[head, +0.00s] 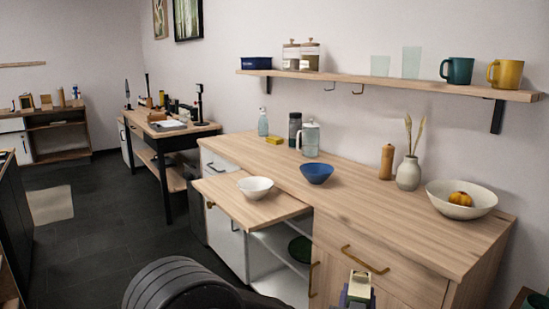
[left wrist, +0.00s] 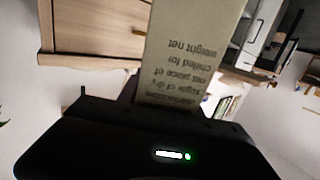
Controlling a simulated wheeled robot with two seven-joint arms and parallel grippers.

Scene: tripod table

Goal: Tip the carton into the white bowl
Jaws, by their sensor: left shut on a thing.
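The carton (left wrist: 190,50) is a tall beige box with dark printed text, upside down in the left wrist view. My left gripper (left wrist: 165,108) is shut on it. In the head view the pale top of the carton (head: 359,284) shows at the bottom edge, in front of the cabinet drawers; its lower part is cut off. The small white bowl (head: 255,188) stands upright on the lower pull-out board, farther off and to the left of the carton. Its inside looks empty. My right gripper is not in view.
The pull-out board (head: 230,206) juts from the wooden counter (head: 350,203). A blue bowl (head: 316,173), a glass jug (head: 310,139), a pepper mill (head: 386,161), a vase (head: 408,173) and a large pale bowl (head: 461,200) holding a small pumpkin stand on the counter. A wall shelf (head: 400,85) hangs above.

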